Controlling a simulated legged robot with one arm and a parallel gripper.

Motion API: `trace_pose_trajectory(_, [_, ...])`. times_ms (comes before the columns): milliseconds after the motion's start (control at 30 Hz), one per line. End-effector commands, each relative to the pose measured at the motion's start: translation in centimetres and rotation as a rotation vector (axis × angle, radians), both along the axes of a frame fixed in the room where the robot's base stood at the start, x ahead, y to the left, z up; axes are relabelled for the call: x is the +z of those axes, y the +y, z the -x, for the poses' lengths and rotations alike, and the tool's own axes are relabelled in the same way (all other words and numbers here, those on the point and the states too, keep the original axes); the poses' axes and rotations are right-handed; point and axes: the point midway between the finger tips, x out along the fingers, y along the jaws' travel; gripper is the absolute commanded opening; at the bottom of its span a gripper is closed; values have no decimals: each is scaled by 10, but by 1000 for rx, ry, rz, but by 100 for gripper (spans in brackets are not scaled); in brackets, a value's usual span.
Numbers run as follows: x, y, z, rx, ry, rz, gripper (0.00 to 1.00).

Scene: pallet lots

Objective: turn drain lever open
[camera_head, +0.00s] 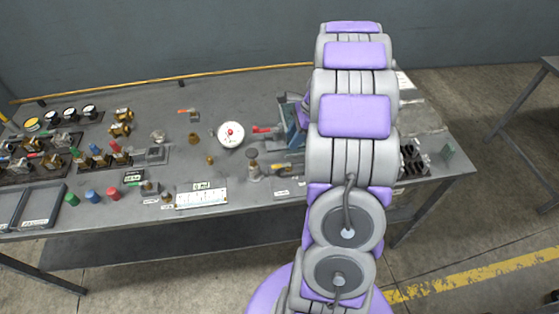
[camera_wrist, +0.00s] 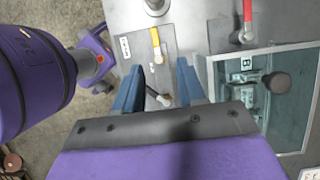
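In the wrist view my gripper (camera_wrist: 160,67) has two blue fingers spread apart, with nothing held between them. A lever with a black handle (camera_wrist: 158,96) shows in the gap between the fingers; whether it touches either finger is unclear. A yellow-handled lever (camera_wrist: 156,38) is just beyond the fingertips, and a red-handled lever (camera_wrist: 247,14) is at upper right. No readable label tells me which is the drain lever. In the head view my arm hides my gripper; a red handle (camera_head: 265,130) shows left of the arm.
A glass-fronted case (camera_wrist: 286,110) marked B is right of the fingers. The grey bench (camera_head: 215,80) holds a round white gauge (camera_head: 231,134), a white labelled strip (camera_head: 201,195), coloured caps and several valves. A yellow bar (camera_head: 180,83) runs along the back edge.

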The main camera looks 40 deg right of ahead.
Motion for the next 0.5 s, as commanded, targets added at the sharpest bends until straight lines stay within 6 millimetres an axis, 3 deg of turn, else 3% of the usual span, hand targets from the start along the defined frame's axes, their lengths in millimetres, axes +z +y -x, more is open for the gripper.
trace_pose_trajectory(200, [-41, 21, -9, 4, 1, 3, 40])
trace_pose_trajectory(500, [-91, 27, -19, 3, 0, -7, 40])
